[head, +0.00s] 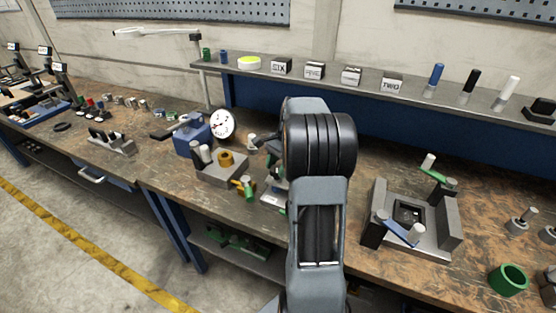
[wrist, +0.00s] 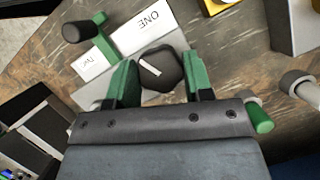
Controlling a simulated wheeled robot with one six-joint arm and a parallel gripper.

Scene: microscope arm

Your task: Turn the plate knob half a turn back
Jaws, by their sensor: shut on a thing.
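The plate knob (wrist: 160,70) is dark with a white pointer line and shows in the wrist view. It stands on a grey plate (wrist: 178,42) with white labels; one reads "ONE" (wrist: 152,24), and another (wrist: 92,62) is only partly readable. My gripper (wrist: 160,80) has its green-padded fingers on either side of the knob, shut on it. In the head view my arm hides the knob and most of the gripper; only part of the pale plate (head: 272,200) shows left of the arm.
In the wrist view a green lever with a black grip (wrist: 80,32) stands close at the upper left. In the head view a grey block with posts (head: 222,172) and a dial gauge (head: 222,124) stand left. A fixture with clamp levers (head: 450,238) stands right. A shelf (head: 420,98) runs behind.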

